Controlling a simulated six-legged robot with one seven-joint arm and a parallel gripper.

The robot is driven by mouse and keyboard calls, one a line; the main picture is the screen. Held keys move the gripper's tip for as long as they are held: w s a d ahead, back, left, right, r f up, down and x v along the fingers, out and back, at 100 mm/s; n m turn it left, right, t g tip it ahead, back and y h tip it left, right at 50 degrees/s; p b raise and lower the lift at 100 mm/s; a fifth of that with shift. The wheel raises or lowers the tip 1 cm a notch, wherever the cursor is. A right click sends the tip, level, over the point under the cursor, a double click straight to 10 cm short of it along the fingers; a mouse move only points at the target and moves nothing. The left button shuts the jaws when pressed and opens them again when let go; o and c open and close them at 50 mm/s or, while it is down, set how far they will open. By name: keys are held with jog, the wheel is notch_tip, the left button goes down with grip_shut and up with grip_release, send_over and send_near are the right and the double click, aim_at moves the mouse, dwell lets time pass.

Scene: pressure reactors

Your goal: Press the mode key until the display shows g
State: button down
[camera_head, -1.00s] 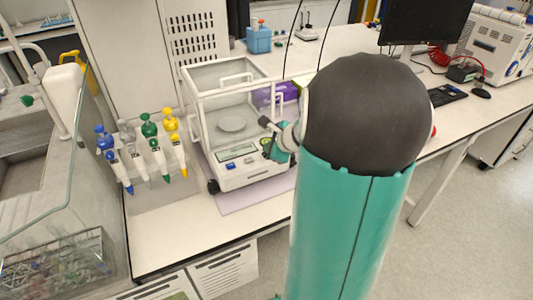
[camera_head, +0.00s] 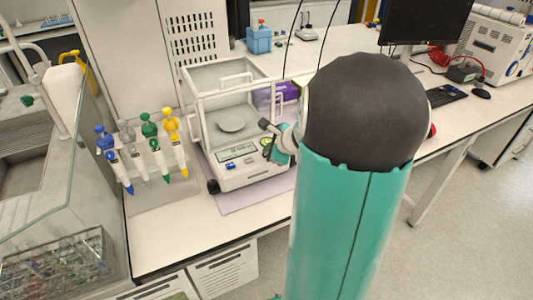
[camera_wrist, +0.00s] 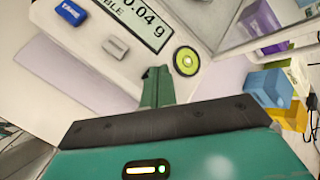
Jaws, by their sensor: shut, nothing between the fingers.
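The balance (camera_head: 232,178) is a white instrument with a clear weighing chamber and a front panel. Its display (camera_wrist: 146,20) ends in "0.04 g" in the wrist view, with part of the word STABLE below; the left of the readout is cut off. On the panel are a blue TARE key (camera_wrist: 70,12), an unlabelled grey key (camera_wrist: 116,47) and a round green-ringed button (camera_wrist: 186,61). No mode label is readable. My gripper (camera_wrist: 157,74) is shut and empty, its tip below and between the grey key and the round button, apparently clear of both.
Several coloured pipettes (camera_head: 145,145) hang on a stand left of the balance. A purple box (camera_head: 284,92) stands behind it to the right. A glass-sided enclosure (camera_head: 50,190) is at the left. The bench front before the balance is clear.

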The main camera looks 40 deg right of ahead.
dwell(0.4)
jog(key=shift+r, duration=0.8)
jog(key=shift+r, duration=0.1)
notch_tip(320, 180, up, 5)
jog(key=shift+f, duration=0.1)
dwell(0.8)
